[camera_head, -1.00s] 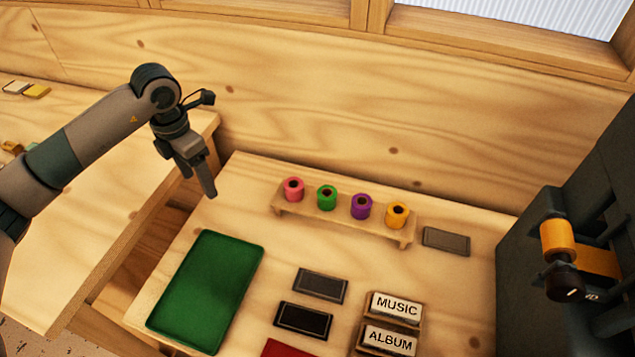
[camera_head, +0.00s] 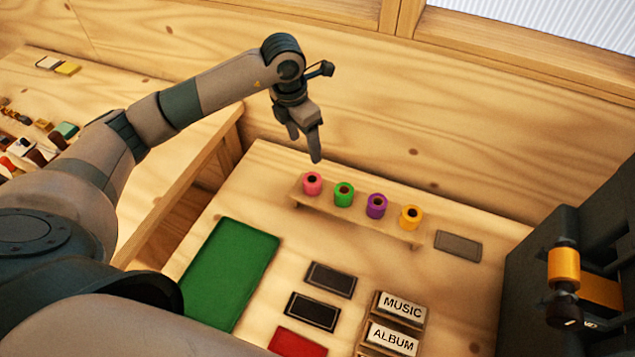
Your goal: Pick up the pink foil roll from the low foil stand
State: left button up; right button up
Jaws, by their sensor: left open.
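The pink foil roll (camera_head: 312,184) stands upright at the left end of the low wooden foil stand (camera_head: 365,224). Green (camera_head: 344,195), purple (camera_head: 376,206) and yellow (camera_head: 410,217) rolls stand in a row to its right. My left gripper (camera_head: 305,148) hangs above the pink roll, fingers pointing down. It is open and empty, with its fingertips a little above the roll and apart from it. My right gripper is not in view.
A green mat (camera_head: 228,270), dark pads (camera_head: 331,280), a red pad (camera_head: 297,343) and MUSIC and ALBUM blocks (camera_head: 402,306) lie nearer me. A grey pad (camera_head: 458,245) lies right of the stand. A dark machine (camera_head: 545,270) with a yellow roll stands at right.

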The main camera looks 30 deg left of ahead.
pick_arm(q)
jog(key=b, duration=0.6)
send_over(313, 179)
jog(key=f, duration=1.1)
jog(key=shift+s+a+f, duration=0.15)
jog(key=shift+s+a, duration=0.05)
jog(key=shift+s, duration=0.2)
jog(key=shift+f, duration=0.4)
